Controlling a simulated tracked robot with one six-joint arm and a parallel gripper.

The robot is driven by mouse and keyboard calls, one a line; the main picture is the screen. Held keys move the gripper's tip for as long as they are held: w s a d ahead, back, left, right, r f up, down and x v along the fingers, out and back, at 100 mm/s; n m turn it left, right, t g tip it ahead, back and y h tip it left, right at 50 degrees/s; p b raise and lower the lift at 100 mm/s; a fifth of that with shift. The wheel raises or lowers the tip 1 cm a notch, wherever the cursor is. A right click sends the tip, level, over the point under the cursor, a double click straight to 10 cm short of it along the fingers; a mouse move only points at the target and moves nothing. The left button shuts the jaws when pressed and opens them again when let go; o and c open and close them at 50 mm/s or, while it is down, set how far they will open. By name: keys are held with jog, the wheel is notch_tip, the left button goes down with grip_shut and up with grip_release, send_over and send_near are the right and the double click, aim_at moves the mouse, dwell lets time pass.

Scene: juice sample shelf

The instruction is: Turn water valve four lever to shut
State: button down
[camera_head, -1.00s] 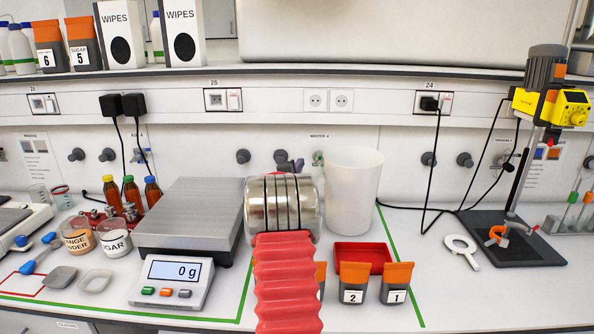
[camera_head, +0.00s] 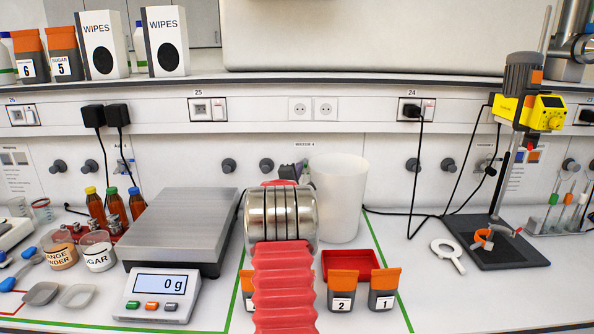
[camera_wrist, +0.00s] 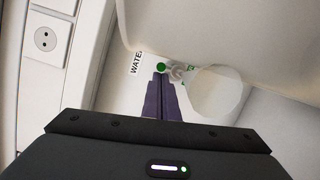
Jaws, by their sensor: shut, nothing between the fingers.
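Water valve four shows in the wrist view as a small green round part (camera_wrist: 161,67) with a pale grey fitting beside it, under a wall label starting "WATE". The angle of its lever cannot be made out. My gripper (camera_wrist: 160,78) has its purple fingers closed together and empty, with the tips just below the green part in the picture; whether they touch it I cannot tell.
A tall white beaker (camera_head: 338,200) stands just right of my gripper. A scale (camera_head: 182,225) reading 0 g is to the left. A red tray (camera_head: 350,262) and numbered pouches (camera_head: 341,289) sit in front of the beaker.

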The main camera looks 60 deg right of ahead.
jog(key=s, duration=0.1)
jog(key=s+d, duration=0.1)
jog(key=shift+s, duration=0.35)
jog(key=shift+a, duration=0.15)
jog(key=shift+w+a, duration=0.2)
jog(key=s+a+f, duration=0.1)
jog(key=s+a, duration=0.4)
jog(key=a, duration=0.5)
jog(key=shift+s+f, duration=0.2)
jog(key=shift+d, duration=0.1)
